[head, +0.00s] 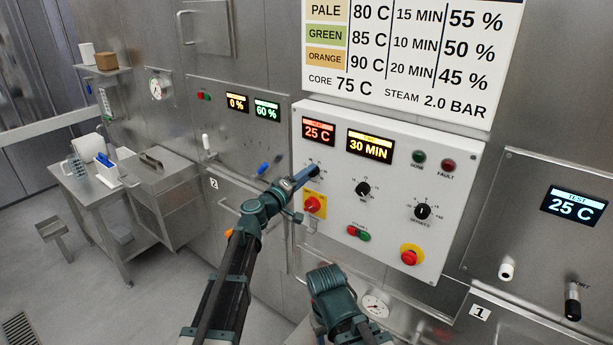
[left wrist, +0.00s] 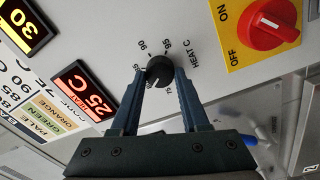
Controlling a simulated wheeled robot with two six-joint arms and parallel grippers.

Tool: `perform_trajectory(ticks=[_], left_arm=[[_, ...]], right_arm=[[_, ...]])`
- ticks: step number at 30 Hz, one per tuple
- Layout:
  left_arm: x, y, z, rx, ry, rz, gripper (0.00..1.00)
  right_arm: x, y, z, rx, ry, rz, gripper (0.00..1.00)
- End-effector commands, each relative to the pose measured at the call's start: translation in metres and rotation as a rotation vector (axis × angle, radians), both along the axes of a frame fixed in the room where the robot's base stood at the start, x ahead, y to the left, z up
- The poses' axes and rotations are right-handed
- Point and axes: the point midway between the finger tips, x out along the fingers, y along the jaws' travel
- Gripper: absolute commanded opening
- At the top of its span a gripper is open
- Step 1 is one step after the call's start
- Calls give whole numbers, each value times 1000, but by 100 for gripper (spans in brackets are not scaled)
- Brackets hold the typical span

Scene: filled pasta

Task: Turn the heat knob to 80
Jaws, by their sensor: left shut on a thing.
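The white control panel (head: 385,145) fills the middle of the head view. My left gripper (head: 308,175) reaches its upper left part, below the red HEAT display (head: 318,131), which reads 25 C. In the left wrist view the round black heat knob (left wrist: 160,68) sits between the fingertips of my left gripper (left wrist: 160,76), which is shut on it. Printed numbers, 85, 90 and 95 among them, ring the knob. Its pointer mark is too small to read surely. In the head view the gripper mostly hides the knob. My right gripper does not show.
Nearby on the panel are the red main switch (head: 315,205) on yellow, a time knob (head: 363,189), an offset knob (head: 423,211) and a red stop button (head: 411,255). The wall chart (head: 410,50) hangs above. A steel table (head: 110,190) stands far left.

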Motion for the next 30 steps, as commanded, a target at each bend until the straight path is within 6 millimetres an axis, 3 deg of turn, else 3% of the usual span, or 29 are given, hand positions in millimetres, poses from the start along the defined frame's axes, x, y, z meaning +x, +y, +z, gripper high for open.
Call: perform_trajectory(ticks=[25,26,30], left_arm=[[-1,-1,-1,102,-73,-3,0],[-1,-1,-1,101,-72,-3,49],[-1,0,-1,100,-72,-2,74]], right_arm=[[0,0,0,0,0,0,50],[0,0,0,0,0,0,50],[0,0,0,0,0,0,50]])
